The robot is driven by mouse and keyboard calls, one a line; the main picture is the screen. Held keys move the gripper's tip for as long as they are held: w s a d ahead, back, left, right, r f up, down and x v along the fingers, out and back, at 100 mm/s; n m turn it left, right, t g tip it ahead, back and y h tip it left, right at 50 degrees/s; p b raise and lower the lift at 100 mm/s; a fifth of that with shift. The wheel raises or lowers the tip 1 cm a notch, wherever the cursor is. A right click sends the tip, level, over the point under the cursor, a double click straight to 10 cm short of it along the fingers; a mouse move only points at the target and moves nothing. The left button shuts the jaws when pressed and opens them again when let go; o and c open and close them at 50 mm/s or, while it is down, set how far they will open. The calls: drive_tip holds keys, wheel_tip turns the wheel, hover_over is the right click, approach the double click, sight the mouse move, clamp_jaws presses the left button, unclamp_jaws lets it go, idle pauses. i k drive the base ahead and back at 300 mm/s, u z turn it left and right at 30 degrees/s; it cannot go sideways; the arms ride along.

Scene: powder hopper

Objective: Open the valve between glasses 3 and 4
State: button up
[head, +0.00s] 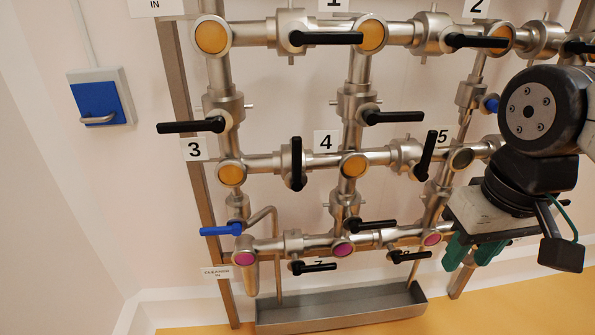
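The valve between glasses 3 and 4 has a black lever (296,163) that hangs vertically, across the horizontal pipe. Glass 3 (231,174) is an amber round sight glass to its left. Glass 4 (354,165) is an amber one to its right. My gripper (473,252) is at the right, with green fingers pointing down. The two fingers look apart, with nothing seen between them. It is well to the right of the lever and lower, touching no valve that I can make out.
Horizontal black levers sit above (191,126) and along the bottom row (314,267). A blue lever (222,230) is at lower left. A vertical lever (427,155) is near label 5. A metal trough (340,309) stands below. My arm hides the rack's right side.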

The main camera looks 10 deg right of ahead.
sight(296, 183)
drive_tip(key=z, duration=1.45)
drive_tip(key=k, duration=0.8)
drive_tip(key=u, duration=1.45)
